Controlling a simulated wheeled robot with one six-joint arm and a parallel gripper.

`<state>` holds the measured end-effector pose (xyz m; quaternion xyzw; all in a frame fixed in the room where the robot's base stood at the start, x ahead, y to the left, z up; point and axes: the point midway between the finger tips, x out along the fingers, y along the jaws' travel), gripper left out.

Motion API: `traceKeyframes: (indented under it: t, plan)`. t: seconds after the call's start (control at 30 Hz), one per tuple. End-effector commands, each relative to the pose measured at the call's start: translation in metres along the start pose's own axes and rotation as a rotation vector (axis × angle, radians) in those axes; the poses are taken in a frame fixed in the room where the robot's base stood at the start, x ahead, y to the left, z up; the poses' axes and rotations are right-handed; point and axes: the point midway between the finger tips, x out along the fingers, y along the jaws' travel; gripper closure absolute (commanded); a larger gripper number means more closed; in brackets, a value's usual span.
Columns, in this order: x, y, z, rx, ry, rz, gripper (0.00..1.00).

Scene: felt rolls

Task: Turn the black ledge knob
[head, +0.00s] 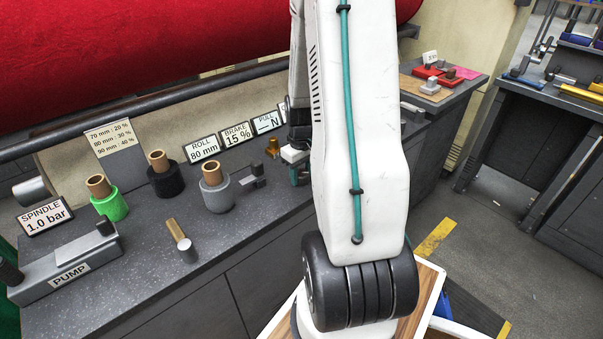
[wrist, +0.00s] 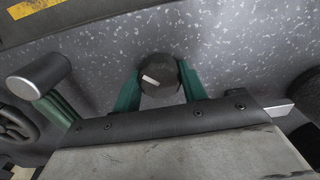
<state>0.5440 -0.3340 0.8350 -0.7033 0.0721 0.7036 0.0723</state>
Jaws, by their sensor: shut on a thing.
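The black ledge knob (wrist: 158,73) is a dark round knob with a pale mark on its face, seen in the wrist view against the speckled grey ledge. My gripper (wrist: 160,88) has its green fingers on either side of the knob and is shut on it. In the head view my gripper (head: 299,173) is low at the ledge, partly behind my white arm. The knob is hidden there.
The grey ledge (head: 150,270) holds a green roll (head: 110,205), a black roll (head: 165,181), a grey roll (head: 217,196), a pump (head: 70,268), and small displays including the brake sign (head: 236,135). A big red roll (head: 140,45) hangs behind.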

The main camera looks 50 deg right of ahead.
Motion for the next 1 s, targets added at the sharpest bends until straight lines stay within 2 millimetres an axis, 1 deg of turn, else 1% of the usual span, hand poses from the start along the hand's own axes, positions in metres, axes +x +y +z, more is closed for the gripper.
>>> traceKeyframes:
  t: [0.6, 0.8, 1.0]
  plan:
    - [-0.0006, 0.0, -0.0004, 0.559, 0.001, 0.0, 0.81]
    - [-0.0006, 0.0001, -0.0005, 0.689, 0.001, 0.0, 0.81]
    - [-0.0006, 0.0001, -0.0005, 0.772, 0.001, 0.0, 0.81]
